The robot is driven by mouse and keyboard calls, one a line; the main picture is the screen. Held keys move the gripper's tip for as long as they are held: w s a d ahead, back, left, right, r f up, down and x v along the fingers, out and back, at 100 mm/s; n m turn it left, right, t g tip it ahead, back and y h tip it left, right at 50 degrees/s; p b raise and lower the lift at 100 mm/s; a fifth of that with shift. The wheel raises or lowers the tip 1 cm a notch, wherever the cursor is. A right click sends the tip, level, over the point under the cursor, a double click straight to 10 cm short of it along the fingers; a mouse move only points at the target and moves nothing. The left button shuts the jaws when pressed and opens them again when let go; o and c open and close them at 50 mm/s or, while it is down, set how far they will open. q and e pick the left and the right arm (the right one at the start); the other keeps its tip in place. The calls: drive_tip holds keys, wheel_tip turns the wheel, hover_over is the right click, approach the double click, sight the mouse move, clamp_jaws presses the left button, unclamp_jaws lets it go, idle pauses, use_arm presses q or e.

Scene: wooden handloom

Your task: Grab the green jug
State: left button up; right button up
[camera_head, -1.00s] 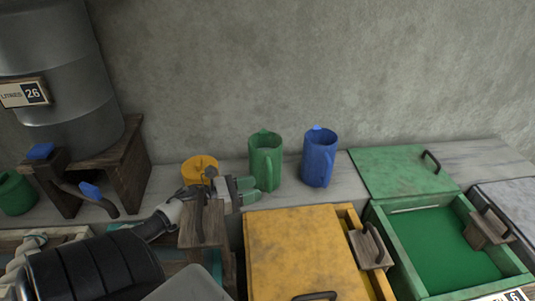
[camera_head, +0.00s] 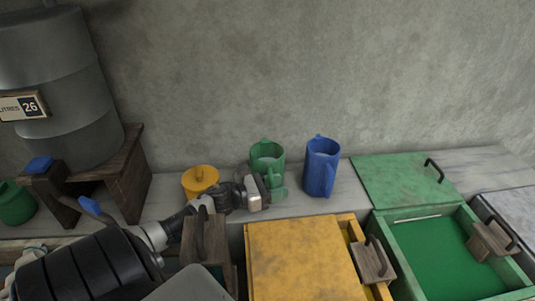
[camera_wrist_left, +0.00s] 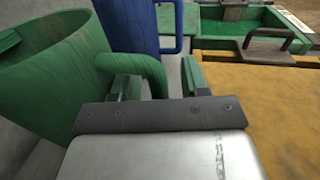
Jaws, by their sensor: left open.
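The green jug (camera_head: 266,152) stands upright on the grey shelf by the wall; my left gripper hides its lower part in the head view. In the left wrist view the jug (camera_wrist_left: 50,75) fills the left side, its handle (camera_wrist_left: 145,65) curving toward my gripper. My left gripper (camera_head: 277,186) is open in front of the jug. In the left wrist view its two fingers (camera_wrist_left: 158,84) stand apart, with the lower part of the handle seen between them. I cannot tell whether they touch it. My right gripper is not in view.
A blue jug (camera_head: 320,168) stands close to the right and a yellow container (camera_head: 200,177) to the left. A yellow lid (camera_head: 300,260) and an open green bin (camera_head: 402,255) lie in front. A large grey barrel (camera_head: 62,90) stands on a wooden stand (camera_head: 130,180).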

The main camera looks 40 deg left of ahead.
use_arm(q)
clamp_jaws()
idle(1.4)
drive_tip(key=shift+w+r, duration=0.1)
drive_tip(key=shift+r, duration=0.1)
